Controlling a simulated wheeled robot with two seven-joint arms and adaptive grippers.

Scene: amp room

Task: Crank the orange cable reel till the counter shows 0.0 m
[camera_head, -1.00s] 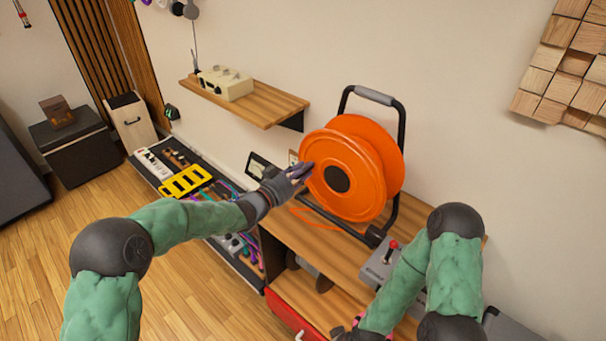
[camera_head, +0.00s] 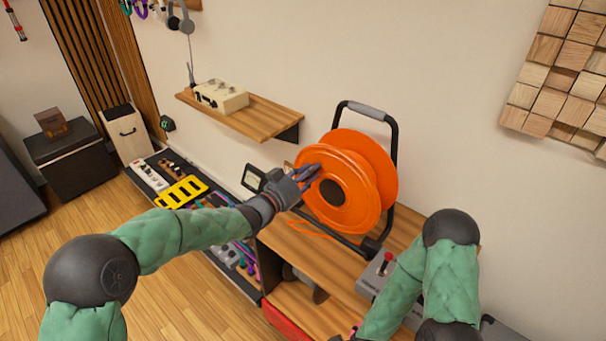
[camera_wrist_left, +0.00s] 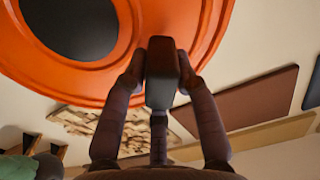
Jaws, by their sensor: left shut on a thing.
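The orange cable reel (camera_head: 340,215) stands upright in a black frame on the wooden bench, and its dark hub faces me. My left gripper (camera_head: 308,178) is at the upper left of the reel's front face. In the left wrist view, its fingers close around a dark block-like crank handle (camera_wrist_left: 162,72) in front of the orange disc (camera_wrist_left: 60,80). A small counter display (camera_head: 254,178) with a pale screen shows left of the reel; its digits are too small to read. My right arm reaches down to the bottom edge, where its gripper is cut off.
A grey box with a red-knobbed lever (camera_head: 385,265) sits right of the reel. A wooden shelf (camera_head: 262,120) with a cream device is on the wall behind. A pedalboard (camera_head: 150,175) lies at the left. Loose orange cable (camera_head: 312,232) lies on the bench.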

